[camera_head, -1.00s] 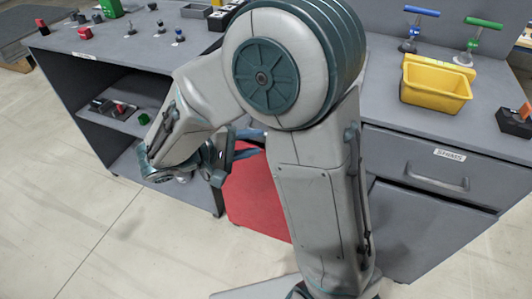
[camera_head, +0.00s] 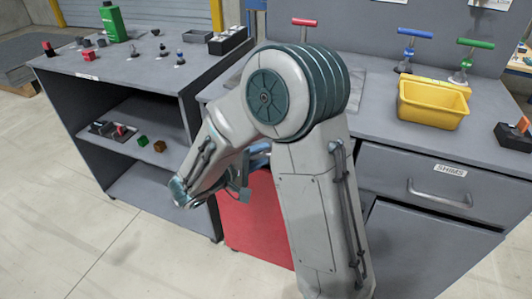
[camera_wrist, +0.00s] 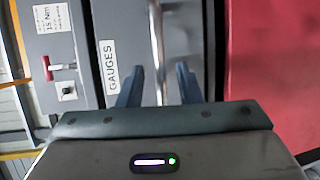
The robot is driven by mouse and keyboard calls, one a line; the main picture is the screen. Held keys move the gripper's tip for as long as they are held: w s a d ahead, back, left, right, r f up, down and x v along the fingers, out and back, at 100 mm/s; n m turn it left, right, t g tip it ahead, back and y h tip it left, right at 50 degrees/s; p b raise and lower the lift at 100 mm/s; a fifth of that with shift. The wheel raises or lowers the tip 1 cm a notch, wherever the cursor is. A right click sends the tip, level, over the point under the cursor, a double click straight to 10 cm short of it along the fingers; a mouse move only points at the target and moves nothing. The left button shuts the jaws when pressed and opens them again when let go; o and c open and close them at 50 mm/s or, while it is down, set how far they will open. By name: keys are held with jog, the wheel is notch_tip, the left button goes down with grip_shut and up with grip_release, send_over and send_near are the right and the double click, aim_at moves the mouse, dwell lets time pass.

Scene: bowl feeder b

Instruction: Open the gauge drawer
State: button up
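The gauge drawer (camera_wrist: 185,25) shows in the wrist view as a grey front with a white label reading GAUGES (camera_wrist: 111,68). Its metal bar handle (camera_wrist: 157,40) runs up and down that picture. My gripper (camera_wrist: 160,78) is open, with one dark blue finger on each side of the handle, apart from it as far as I can see. The handle's lower end is hidden behind the gripper body. In the head view my arm hides the gauge drawer, and the gripper is mostly hidden behind the wrist. The drawer looks shut.
A red panel (camera_head: 258,220) lies beside the gauge drawer. A SHIMS drawer (camera_head: 420,185) is shut at the right. A yellow bin (camera_head: 430,104) and T-handled tools stand on the bench top. An open-shelved bench (camera_head: 140,70) stands at the left.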

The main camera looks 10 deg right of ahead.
jog(key=shift+x, duration=1.35)
grip_shut()
jog(key=shift+s, duration=0.1)
